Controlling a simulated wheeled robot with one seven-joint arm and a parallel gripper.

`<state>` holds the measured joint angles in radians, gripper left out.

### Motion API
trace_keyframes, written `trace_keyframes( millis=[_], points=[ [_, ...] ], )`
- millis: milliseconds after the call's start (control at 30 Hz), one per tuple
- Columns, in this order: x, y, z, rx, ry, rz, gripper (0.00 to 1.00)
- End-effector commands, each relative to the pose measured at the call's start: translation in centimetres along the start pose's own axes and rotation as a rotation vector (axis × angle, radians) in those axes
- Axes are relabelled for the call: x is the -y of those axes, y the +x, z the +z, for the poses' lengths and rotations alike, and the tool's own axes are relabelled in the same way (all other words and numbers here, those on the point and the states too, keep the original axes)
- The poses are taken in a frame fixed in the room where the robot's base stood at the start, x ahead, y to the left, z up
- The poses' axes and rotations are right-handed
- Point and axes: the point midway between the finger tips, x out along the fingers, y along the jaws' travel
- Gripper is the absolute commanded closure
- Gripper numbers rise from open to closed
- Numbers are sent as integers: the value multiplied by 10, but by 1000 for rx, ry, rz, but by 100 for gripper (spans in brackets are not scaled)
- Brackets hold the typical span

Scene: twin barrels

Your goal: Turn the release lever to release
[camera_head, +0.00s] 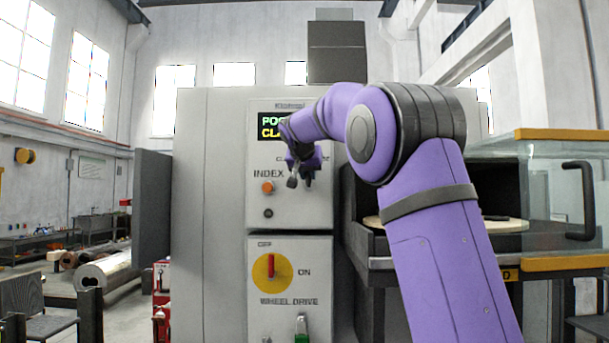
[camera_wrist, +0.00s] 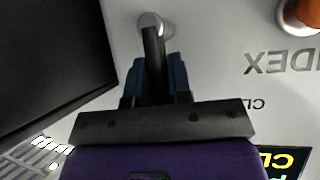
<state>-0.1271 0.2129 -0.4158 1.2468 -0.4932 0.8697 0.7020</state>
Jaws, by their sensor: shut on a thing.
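The release lever (camera_wrist: 152,42) is a dark bar on a round metal hub (camera_wrist: 149,21), on the pale panel in the wrist view. My gripper (camera_wrist: 159,68) has its blue fingers on both sides of the bar and is shut on it. In the head view my gripper (camera_head: 303,172) is at the upper panel, just right of the INDEX label and below the display (camera_head: 268,126). There my arm and gripper hide most of the lever.
An orange button (camera_head: 267,188) and a dark knob (camera_head: 268,213) are left of my gripper. A red switch on a yellow disc (camera_head: 270,269) is below. A dark machine opening with a glass guard (camera_head: 560,190) is at right.

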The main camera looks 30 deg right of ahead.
Motion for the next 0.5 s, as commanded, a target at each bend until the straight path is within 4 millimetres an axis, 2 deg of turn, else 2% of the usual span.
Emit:
trace_keyframes(
  millis=[500],
  points=[
    [-20, 6, 2, 88, 375, -246, 100]
  ],
)
